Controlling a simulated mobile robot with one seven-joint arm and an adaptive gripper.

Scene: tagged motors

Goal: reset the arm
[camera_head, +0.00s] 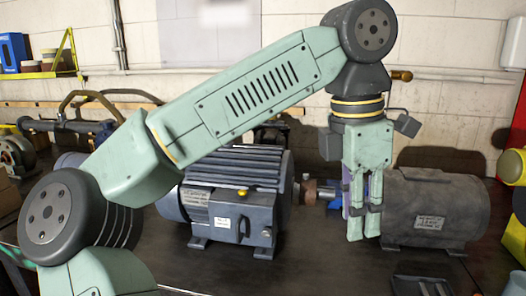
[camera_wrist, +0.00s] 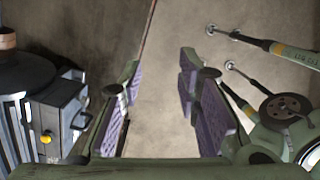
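My gripper (camera_head: 364,232) points down in the head view, in front of the gap between two motors. In the wrist view its purple-padded fingers (camera_wrist: 160,88) stand wide apart, with only bare floor or surface seen between them. It is open and empty. A blue-grey finned motor (camera_head: 236,178) with a white tag stands left of the gripper; its terminal box (camera_wrist: 62,110) shows at the left of the wrist view. A plain grey motor (camera_head: 445,205) with a white label stands to the right, partly hidden behind the fingers. I cannot tell the exact gap between gripper and motors.
The motors stand on a dark workbench (camera_head: 330,262). A dark tray (camera_head: 423,286) lies at the front right. Yellow parts (camera_head: 512,165) stand at the right edge. A yellow shelf (camera_head: 45,68) hangs at the back left. Clear space shows above the grey motor.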

